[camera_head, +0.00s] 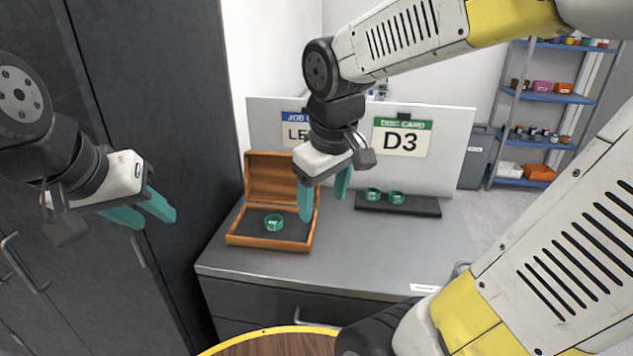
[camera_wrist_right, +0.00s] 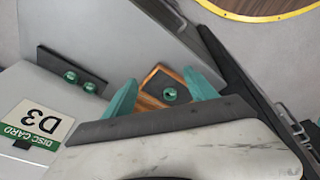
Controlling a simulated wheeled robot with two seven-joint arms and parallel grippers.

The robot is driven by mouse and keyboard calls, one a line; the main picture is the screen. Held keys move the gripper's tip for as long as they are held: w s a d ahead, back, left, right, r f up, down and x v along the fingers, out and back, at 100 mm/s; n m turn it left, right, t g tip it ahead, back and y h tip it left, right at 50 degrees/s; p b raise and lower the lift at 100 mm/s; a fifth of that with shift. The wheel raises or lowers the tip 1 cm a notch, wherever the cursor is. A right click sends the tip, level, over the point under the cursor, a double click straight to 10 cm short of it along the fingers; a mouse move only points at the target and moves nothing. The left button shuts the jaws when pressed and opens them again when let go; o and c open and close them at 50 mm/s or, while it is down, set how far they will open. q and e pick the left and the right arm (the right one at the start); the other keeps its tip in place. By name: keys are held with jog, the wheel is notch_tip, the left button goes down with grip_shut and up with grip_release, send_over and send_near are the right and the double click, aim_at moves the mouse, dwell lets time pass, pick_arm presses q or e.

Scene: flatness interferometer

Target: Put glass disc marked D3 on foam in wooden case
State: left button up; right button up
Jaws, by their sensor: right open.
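The wooden case (camera_head: 262,243) stands open on the grey cabinet top, its lid tilted up at the back. A green glass disc (camera_head: 273,222) rests on the dark foam (camera_head: 296,231) inside it; its mark is too small to read. My right gripper (camera_head: 324,205) is open and empty, above the case's right side. My left gripper (camera_head: 150,212) is open and empty, left of the case, in front of the dark cabinet.
A black rack (camera_head: 425,208) holds two green glass discs (camera_head: 372,194) right of the case. Behind stands a white panel with a "D3" disc card (camera_head: 402,137) and a partly hidden job card (camera_head: 293,131). A round wooden table (camera_head: 285,345) with a yellow rim is in front.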

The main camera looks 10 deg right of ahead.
jog(key=s+r+m+t+y, duration=0.1)
jog(key=s+r+m, duration=0.1)
jog(key=s+r+m+t+y, duration=0.1)
jog(key=r+m+t, duration=0.1)
jog(key=m, duration=0.1)
jog(key=shift+s+d, duration=0.15)
jog(key=shift+s, duration=0.2)
dwell(0.7)
